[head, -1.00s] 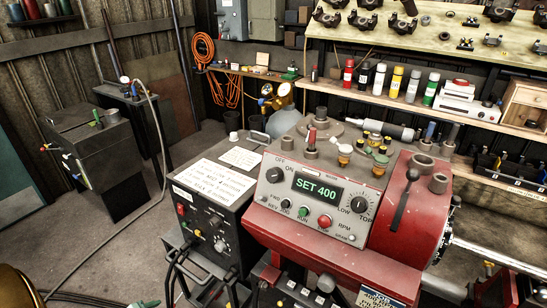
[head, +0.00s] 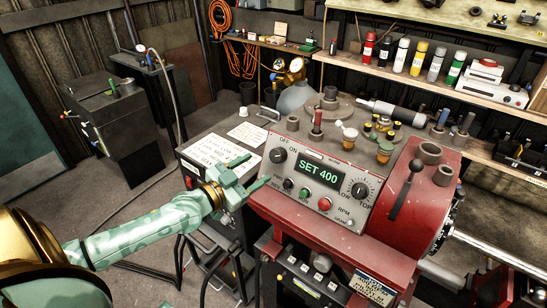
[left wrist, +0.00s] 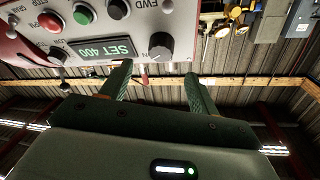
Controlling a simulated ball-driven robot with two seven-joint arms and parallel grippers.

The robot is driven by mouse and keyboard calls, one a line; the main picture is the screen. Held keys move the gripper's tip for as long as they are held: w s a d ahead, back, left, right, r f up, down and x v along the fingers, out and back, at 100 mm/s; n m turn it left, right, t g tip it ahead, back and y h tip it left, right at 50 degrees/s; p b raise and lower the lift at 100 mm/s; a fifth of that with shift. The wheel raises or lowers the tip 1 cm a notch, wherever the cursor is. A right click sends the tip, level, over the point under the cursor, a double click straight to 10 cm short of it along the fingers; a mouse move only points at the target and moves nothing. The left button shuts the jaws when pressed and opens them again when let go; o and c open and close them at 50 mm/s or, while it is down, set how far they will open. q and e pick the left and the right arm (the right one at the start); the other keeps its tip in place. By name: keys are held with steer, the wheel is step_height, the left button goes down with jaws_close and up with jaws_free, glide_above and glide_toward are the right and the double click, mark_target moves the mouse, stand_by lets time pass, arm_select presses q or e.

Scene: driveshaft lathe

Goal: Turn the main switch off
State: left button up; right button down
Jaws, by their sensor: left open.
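The main switch is a black rotary knob (head: 278,155) at the upper left of the grey lathe panel (head: 318,209), by the OFF and ON labels. I cannot clearly read its pointer. The display (head: 319,173) is lit and reads SET 400. My left gripper (head: 259,169) is open and empty, just left of the knob, its fingers pointing towards it. In the left wrist view the knob (left wrist: 161,46) appears beyond and between the spread fingertips (left wrist: 156,72). The knob looks apart from both fingers. My right gripper is not in view.
A speed knob (head: 359,191) sits at right. Small jars and a red-handled tool (head: 317,117) stand on top.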

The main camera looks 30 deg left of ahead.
mark_target(274, 156)
arm_select(q)
steer(key=x, duration=0.7)
steer(key=shift+w+b, duration=0.3)
steer(key=c, duration=1)
